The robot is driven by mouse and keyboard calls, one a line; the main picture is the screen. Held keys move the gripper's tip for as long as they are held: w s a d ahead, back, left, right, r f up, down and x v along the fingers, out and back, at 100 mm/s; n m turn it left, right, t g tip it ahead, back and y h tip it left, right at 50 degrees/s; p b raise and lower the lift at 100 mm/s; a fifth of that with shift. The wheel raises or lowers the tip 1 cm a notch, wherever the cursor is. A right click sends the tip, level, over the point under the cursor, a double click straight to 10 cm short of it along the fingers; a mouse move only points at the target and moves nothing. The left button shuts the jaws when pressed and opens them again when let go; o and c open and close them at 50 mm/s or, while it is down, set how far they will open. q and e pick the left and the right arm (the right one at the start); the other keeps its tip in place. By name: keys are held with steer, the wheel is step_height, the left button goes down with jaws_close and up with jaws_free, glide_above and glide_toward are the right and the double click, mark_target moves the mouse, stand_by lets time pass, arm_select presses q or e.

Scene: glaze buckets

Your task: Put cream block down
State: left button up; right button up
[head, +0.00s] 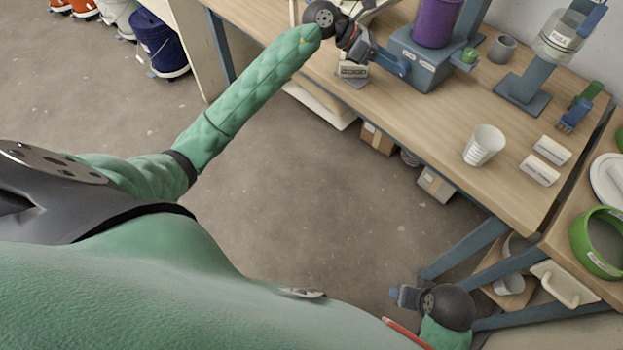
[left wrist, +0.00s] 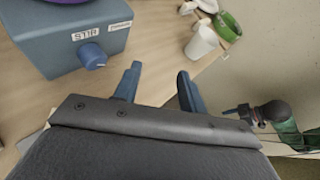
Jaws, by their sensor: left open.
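A pale cream block (head: 353,70) with a dark label lies near the table's front edge, just below my left wrist in the head view. My left gripper (head: 394,62) is over the table beside the blue stirrer box, with the block apart from its fingers. In the left wrist view its two blue fingers (left wrist: 158,88) stand apart with nothing between them. Two more pale labelled blocks (head: 552,150) (head: 540,170) lie at the table's right end; their labels are too small to read. My right gripper (head: 405,297) is low at the bottom right, away from the table; its opening is unclear.
The blue stirrer box (head: 418,68) with its knob carries a purple container (head: 437,22). A white cup (head: 484,145), a grey cup (head: 502,49) and a blue stand (head: 523,92) share the table. A green ring (head: 580,243) sits on the right-hand table. The front middle tabletop is clear.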

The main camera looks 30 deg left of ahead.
arm_select(q)
steer(key=s+d+r+n+t+h, duration=0.4)
steer(key=s+r+n+t+h, duration=0.15)
steer(key=n+t, duration=0.7)
steer(key=s+a+f+n+y, duration=0.35)
steer(key=f+n+y, duration=0.25)
steer(key=n, duration=0.3)
steer(key=s+a+f+n+y, duration=0.35)
steer(key=f+n+y, duration=0.3)
steer(key=n, duration=0.25)
steer(key=s+a+f+n+y, duration=0.35)
steer(key=f+n+y, duration=0.3)
steer(key=n, duration=0.35)
steer(key=s+d+f+n+g+h, duration=0.1)
steer(key=s+f+g, duration=0.3)
steer(key=s, duration=0.5)
steer(key=s+d+f+n+g+h, duration=0.1)
steer(key=s+d+f+n+g, duration=0.1)
steer(key=s+f+g, duration=0.3)
steer(key=s+d+f+n+g+h, duration=0.1)
steer(key=s+d+f+n+g, duration=0.1)
steer(key=s, duration=1.1)
step_height(320, 180, down, 2)
steer(key=shift+d+f+g, duration=0.2)
steer(key=shift+d+g, duration=0.55)
steer(key=shift+g, duration=0.4)
